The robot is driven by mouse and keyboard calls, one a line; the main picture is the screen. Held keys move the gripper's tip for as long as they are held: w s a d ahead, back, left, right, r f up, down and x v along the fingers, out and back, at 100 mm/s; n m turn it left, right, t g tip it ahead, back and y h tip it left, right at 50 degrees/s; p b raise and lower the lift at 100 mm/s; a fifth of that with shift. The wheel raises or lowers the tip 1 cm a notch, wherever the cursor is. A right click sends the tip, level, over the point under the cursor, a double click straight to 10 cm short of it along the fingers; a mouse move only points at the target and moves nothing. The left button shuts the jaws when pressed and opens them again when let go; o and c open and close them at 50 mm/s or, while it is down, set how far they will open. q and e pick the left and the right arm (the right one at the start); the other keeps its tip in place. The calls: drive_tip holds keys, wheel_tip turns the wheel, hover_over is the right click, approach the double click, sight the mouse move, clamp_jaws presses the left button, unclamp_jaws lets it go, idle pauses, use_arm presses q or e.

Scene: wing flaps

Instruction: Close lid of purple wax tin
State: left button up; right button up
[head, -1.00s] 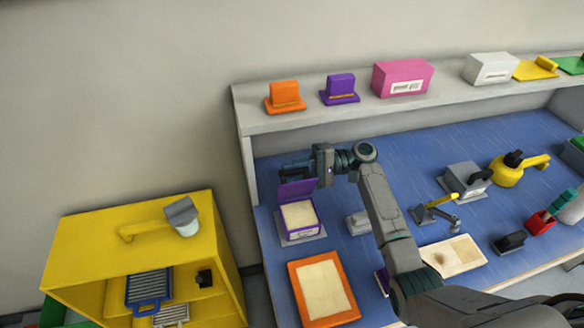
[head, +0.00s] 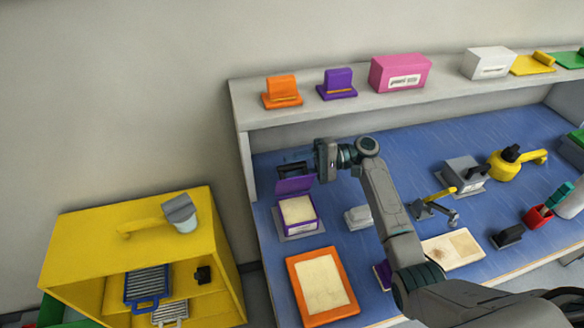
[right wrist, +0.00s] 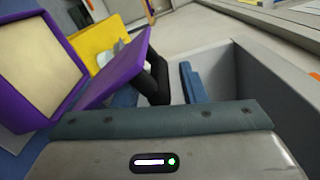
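The purple wax tin (head: 299,226) stands on a grey plate near the left end of the blue workbench, its pale wax showing. Its purple lid (head: 294,186) is raised, standing steeply at the tin's back edge. In the right wrist view the open tin (right wrist: 72,43) fills the left side and the lid (right wrist: 127,67) slants up beside it. My right gripper (head: 288,169) is right behind the raised lid. I cannot tell whether a finger touches the lid. My left gripper is out of view.
An orange wax tray (head: 294,273) lies in front of the tin. A small grey block (head: 358,217) is to its right. The shelf (head: 262,119) with orange, purple and pink items runs behind. A yellow cabinet (head: 90,243) stands left of the bench.

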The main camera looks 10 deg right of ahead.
drive_tip(key=d+b, duration=0.4)
drive_tip(key=d, duration=0.5)
drive_tip(key=shift+d, duration=0.4)
